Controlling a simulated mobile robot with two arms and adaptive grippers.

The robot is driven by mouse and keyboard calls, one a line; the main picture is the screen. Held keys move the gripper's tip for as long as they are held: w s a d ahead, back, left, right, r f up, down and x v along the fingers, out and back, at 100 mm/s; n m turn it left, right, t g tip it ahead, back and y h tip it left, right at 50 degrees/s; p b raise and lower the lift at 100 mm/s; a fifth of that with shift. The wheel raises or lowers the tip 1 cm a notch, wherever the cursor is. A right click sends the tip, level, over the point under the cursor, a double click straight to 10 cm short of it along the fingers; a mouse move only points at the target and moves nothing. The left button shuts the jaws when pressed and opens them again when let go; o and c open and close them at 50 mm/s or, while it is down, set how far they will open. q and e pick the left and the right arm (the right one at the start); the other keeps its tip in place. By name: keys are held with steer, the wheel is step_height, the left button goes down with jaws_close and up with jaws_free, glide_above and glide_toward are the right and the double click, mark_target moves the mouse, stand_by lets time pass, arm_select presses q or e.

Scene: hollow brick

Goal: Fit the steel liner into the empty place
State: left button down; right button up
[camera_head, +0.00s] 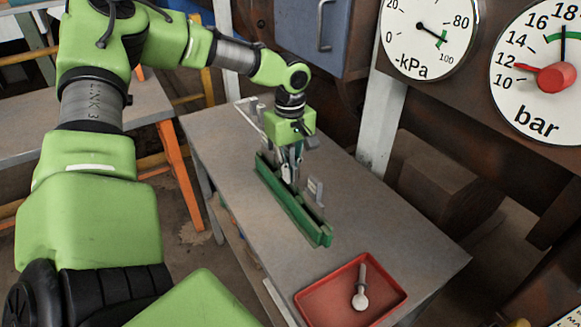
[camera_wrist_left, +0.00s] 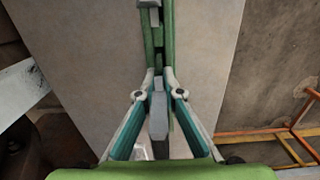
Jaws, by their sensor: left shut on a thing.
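A long narrow green holder (camera_head: 300,213) lies on the table, running from the far left toward the near right. It also shows in the left wrist view (camera_wrist_left: 169,22), running up the picture. My left gripper (camera_head: 290,172) points down over its far half. In the left wrist view, my left gripper (camera_wrist_left: 160,82) is shut on a grey steel liner (camera_wrist_left: 158,118), which sits between its fingers. Whether the liner's lower end is inside the holder cannot be told. Another grey piece (camera_head: 315,191) stands upright in the nearer half of the holder. My right gripper is not in view.
A red tray (camera_head: 320,303) at the table's near end holds a tool with a round pale head (camera_head: 360,301). The grey table (camera_head: 400,235) is bare right of the holder. A blue cabinet (camera_head: 308,40) and two gauges (camera_head: 430,38) stand behind.

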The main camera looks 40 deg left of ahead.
arm_select(q)
steer(key=shift+f+b, duration=0.6)
steer(key=shift+f, duration=0.3)
stand_by(0.4)
steer(key=c, duration=2.1)
jaws_free()
steer(key=shift+r, duration=0.1)
steer(key=shift+r, duration=0.3)
step_height(320, 180, up, 11)
steer(key=shift+r, duration=0.15)
steer(key=shift+s, duration=0.1)
